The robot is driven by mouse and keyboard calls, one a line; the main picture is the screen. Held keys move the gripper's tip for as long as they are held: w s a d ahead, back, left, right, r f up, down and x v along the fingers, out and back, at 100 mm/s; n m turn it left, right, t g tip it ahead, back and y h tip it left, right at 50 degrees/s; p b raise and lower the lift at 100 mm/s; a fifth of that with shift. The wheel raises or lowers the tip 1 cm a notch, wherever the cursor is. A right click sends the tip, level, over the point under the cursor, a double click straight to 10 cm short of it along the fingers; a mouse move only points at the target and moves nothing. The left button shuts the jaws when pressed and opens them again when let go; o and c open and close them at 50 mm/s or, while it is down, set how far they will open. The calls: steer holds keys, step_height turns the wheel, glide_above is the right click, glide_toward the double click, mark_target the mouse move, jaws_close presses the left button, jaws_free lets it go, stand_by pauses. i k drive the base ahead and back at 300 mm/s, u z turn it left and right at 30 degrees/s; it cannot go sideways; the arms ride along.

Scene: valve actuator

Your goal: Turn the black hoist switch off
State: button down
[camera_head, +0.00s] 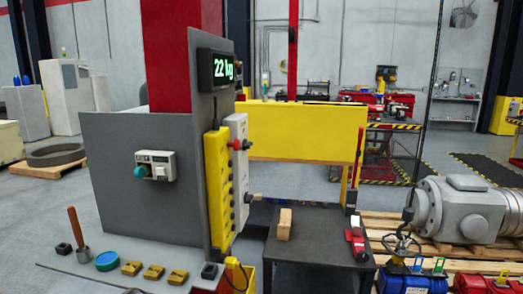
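A yellow control box (217,188) with a column of dark buttons is on the edge of the grey panel. Beside it is a narrow grey-white box (238,175) with a red knob (241,145) near its top and a small black switch or knob (249,198) lower on its right side. The black part seems to stick out to the right; its on or off position is too small to tell. I cannot tell for certain that it is the hoist switch. My gripper is not in view.
A display (220,70) reads "22 kg". A pale box with a teal knob (140,171) is on the grey panel. A wooden-handled tool (77,232) and yellow blocks (153,272) sit on the grey ledge. A dark table (315,250) bears a wooden block (284,224).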

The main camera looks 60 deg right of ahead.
mark_target(246, 145)
steer(key=k, duration=1.15)
steer(key=z, duration=1.35)
steer(key=i, duration=1.15)
steer(key=u, duration=0.05)
